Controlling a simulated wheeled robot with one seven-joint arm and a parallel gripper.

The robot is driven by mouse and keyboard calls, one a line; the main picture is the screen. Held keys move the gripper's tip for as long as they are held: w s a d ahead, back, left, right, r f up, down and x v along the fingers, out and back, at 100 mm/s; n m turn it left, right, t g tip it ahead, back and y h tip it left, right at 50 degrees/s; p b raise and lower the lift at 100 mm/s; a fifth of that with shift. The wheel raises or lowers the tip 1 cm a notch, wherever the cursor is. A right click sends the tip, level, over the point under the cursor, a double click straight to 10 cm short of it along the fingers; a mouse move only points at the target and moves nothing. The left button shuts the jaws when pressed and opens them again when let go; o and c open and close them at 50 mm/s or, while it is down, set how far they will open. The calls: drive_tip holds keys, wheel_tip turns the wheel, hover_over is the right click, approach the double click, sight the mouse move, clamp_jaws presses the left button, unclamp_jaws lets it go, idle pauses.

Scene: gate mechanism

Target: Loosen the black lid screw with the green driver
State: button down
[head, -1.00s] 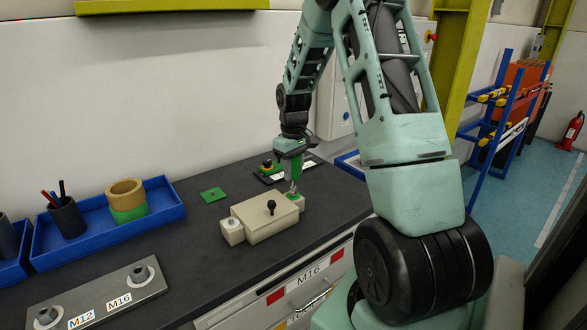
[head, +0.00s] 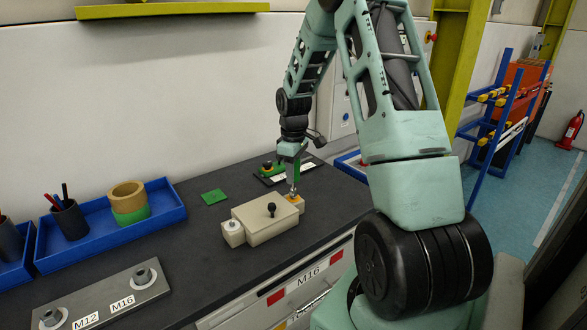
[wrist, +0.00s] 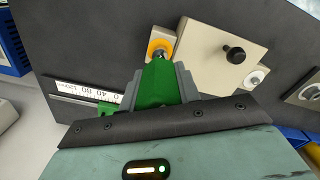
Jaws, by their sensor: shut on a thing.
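The green driver (wrist: 157,82) sits between the grey fingers of my gripper (wrist: 160,92) in the wrist view. In the head view my gripper (head: 290,158) is above the right end of the beige block (head: 264,220), with the driver's shaft (head: 293,186) pointing down. The driver's tip is at an orange ring (wrist: 160,47) on the block's corner; the tip hides what is under it, and I cannot tell how deeply it is seated. A black round-headed piece (wrist: 234,52) stands on the block's top, apart from the driver.
A pale round fitting (head: 232,226) is at the block's left end. A green square (head: 214,196) lies behind the block. A blue tray (head: 105,222) and a plate marked M12 and M16 (head: 105,297) are at left. A scaled strip (wrist: 88,92) lies beside my gripper.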

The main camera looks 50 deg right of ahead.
drive_tip(key=n+p, duration=0.1)
drive_tip(key=n, duration=0.2)
drive_tip(key=shift+s+p, duration=0.15)
drive_tip(key=shift+p, duration=0.2)
drive_tip(key=shift+f, duration=0.15)
drive_tip(key=shift+r+p, duration=2.7)
drive_tip(key=shift+r, duration=0.65)
drive_tip(key=shift+f, duration=0.1)
drive_tip(key=shift+w, duration=0.2)
